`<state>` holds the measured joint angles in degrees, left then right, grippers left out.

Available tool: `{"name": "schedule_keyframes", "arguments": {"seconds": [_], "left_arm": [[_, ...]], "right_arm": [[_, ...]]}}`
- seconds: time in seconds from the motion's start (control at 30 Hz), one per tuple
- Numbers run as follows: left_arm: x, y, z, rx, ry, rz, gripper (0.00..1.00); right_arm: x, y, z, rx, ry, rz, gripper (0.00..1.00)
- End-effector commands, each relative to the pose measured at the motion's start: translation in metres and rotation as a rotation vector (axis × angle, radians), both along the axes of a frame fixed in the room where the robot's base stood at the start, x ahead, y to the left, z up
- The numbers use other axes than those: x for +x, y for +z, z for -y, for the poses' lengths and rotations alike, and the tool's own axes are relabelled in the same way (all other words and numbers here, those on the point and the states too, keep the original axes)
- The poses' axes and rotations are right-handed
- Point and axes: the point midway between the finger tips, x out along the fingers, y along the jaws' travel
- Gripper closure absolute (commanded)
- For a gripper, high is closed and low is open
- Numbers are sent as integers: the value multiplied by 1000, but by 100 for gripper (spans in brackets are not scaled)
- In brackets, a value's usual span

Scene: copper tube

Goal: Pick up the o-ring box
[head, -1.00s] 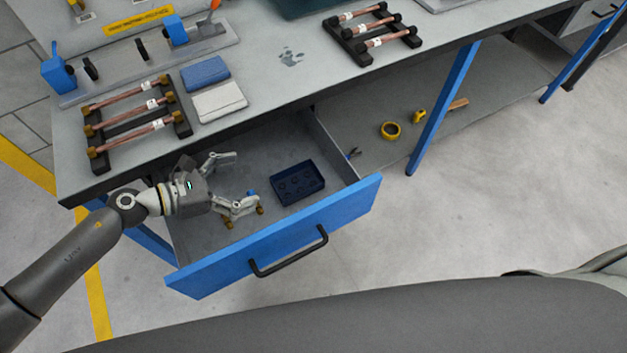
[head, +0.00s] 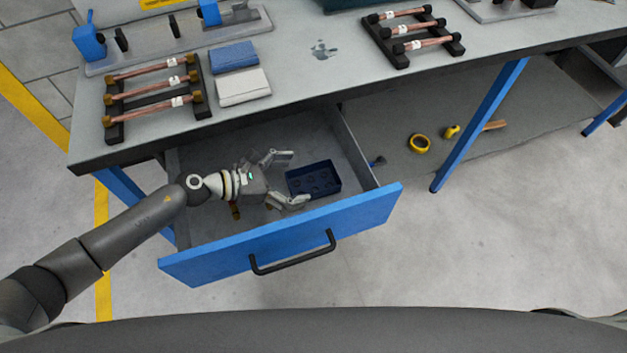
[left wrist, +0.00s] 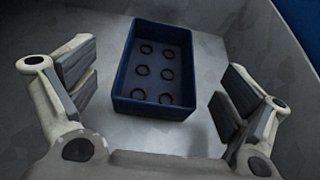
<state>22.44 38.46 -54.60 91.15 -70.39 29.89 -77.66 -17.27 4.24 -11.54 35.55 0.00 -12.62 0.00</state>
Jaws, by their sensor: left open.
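The o-ring box (head: 314,179) is a small dark blue open box lying in the open drawer. In the left wrist view the box (left wrist: 157,106) shows several black rings on its floor. My left gripper (head: 291,178) is open inside the drawer, just left of the box. In the left wrist view its two fingers (left wrist: 155,90) stand on either side of the near end of the box, apart from it, with nothing between the pads. My right gripper is not in view.
The drawer (head: 290,240) has a blue front with a black handle, and its walls surround the gripper. The workbench top (head: 300,80) overhangs the drawer's back. It carries racks of copper tubes and folded cloths.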

Motion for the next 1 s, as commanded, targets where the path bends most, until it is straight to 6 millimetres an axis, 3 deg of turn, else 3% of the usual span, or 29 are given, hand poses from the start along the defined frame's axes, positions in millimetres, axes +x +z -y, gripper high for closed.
{"name": "schedule_keyframes", "arguments": {"seconds": [0.3, 0.63, 1.0], "left_arm": [[12, -17, 36, -2, 1, -1, 4], [13, -21, 41, 0, 0, 0, 4], [13, -21, 41, 1, 0, -1, 50]], "right_arm": [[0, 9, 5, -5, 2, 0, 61], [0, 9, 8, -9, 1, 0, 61], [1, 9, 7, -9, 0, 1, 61]]}}
